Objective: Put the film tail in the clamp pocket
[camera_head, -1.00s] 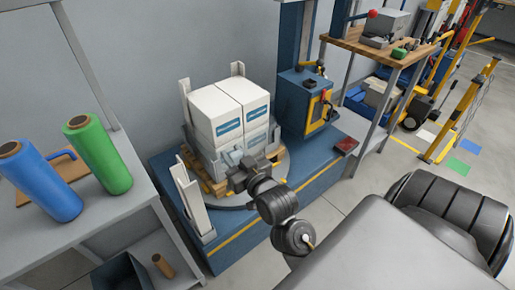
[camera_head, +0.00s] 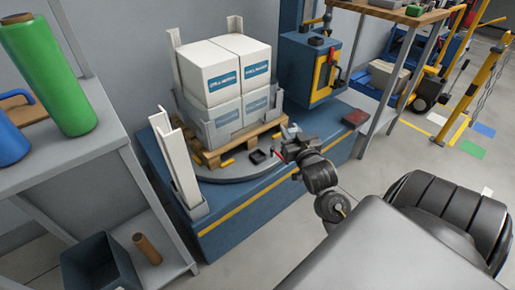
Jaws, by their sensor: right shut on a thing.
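My right gripper (camera_head: 284,150) is at the right edge of the round turntable (camera_head: 225,176), low beside the pallet. It is shut on a small pale piece (camera_head: 291,131) that looks like the film tail; its outline is small and partly hidden by the jaws. A small black open-topped block (camera_head: 258,156), which looks like the clamp pocket, sits on the turntable just left of the gripper, with a gap between them. My left gripper is not in view.
White cartons (camera_head: 225,75) and grey wrapped ones stand on a wooden pallet (camera_head: 212,158). A white upright post (camera_head: 178,160) stands at the front left. The blue mast carriage (camera_head: 312,70) is behind. A shelf with a green roll (camera_head: 50,75) is at left.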

